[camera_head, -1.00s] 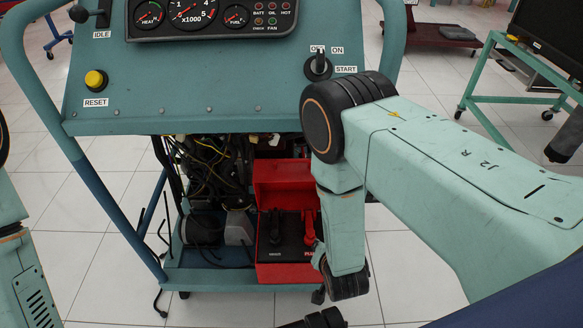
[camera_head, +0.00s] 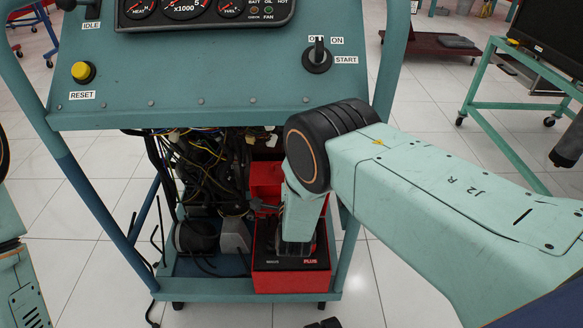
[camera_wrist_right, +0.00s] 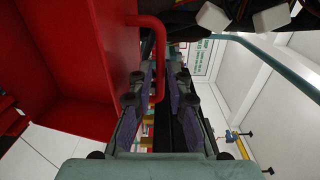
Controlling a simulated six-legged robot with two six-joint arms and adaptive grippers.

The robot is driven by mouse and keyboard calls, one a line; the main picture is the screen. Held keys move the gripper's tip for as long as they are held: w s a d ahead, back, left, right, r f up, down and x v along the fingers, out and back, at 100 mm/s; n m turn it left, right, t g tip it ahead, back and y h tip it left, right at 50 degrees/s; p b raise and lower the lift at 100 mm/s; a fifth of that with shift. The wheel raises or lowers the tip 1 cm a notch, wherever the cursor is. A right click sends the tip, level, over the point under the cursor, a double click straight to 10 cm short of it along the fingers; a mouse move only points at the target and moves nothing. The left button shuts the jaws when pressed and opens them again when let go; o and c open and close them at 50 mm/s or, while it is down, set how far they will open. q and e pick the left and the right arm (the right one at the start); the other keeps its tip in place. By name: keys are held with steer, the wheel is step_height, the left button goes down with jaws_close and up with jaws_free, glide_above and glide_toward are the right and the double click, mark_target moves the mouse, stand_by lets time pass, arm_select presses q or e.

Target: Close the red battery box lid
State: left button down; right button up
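The red battery box (camera_head: 291,284) sits on the cart's low shelf in the head view, with a black top marked PLUS. Its red lid (camera_head: 265,174) stands raised at the back, partly hidden by my right arm. In the right wrist view, a large red panel (camera_wrist_right: 85,60) of the box or lid fills the left, with a red bar handle (camera_wrist_right: 160,48) bent down from it. My right gripper (camera_wrist_right: 158,88) has its two fingers apart, one on each side of the bar; firm contact does not show. My left gripper is out of view; only left arm parts show.
The teal engine trainer panel (camera_head: 200,80) overhangs the box. Loose wires (camera_head: 205,165) hang left of the lid, and a grey container (camera_head: 235,236) stands left of the box. Cart posts rise on both sides. A teal stand with a monitor (camera_head: 550,35) is at right.

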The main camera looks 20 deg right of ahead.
steer(key=shift+b+x, duration=0.45)
steer(key=shift+x, duration=0.95)
steer(key=shift+c, duration=0.2)
jaws_close()
